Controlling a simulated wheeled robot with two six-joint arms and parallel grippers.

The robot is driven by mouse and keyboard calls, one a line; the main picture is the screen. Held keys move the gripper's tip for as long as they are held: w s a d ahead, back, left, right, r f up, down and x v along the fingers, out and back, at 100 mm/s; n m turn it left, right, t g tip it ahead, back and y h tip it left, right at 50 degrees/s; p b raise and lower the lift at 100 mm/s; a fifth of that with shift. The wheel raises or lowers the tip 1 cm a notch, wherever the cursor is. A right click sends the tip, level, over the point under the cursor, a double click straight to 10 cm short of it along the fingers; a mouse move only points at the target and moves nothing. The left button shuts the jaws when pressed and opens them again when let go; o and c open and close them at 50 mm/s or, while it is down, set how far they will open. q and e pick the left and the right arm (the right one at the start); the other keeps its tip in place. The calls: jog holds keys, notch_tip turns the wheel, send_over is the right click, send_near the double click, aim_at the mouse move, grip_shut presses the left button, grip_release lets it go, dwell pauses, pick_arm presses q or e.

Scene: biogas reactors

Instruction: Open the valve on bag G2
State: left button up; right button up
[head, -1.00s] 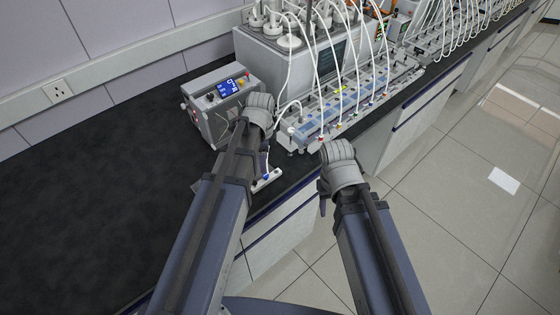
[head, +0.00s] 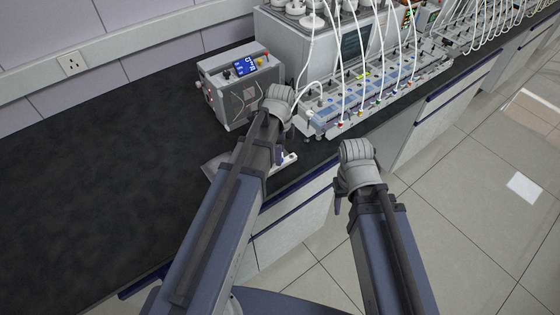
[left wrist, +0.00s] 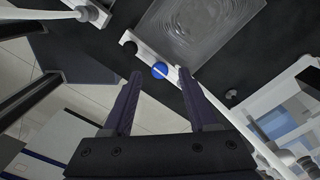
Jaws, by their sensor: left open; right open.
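In the left wrist view a clear, ridged bag (left wrist: 200,28) lies on the dark bench. A white strip (left wrist: 146,56) runs along its edge with a blue knob (left wrist: 160,70) and a black knob (left wrist: 130,47). No label on the bag is readable. My left gripper (left wrist: 160,80) is open, its two fingers apart with the blue knob showing between their tips; I cannot tell how far above it they are. In the head view the white strip (head: 289,160) is partly hidden by my left arm. My right gripper (head: 339,198) hangs in front of the bench, empty, its fingers mostly hidden.
A grey box with a blue display (head: 240,88) stands behind my left gripper. A long valve block (head: 375,98) with white tubes lies to the right, by the reactor unit (head: 345,45). The black bench top (head: 90,190) is clear at left.

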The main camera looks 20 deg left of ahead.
pick_arm(q)
jog(key=shift+f+b, duration=0.4)
jog(key=shift+f, duration=0.4)
grip_shut()
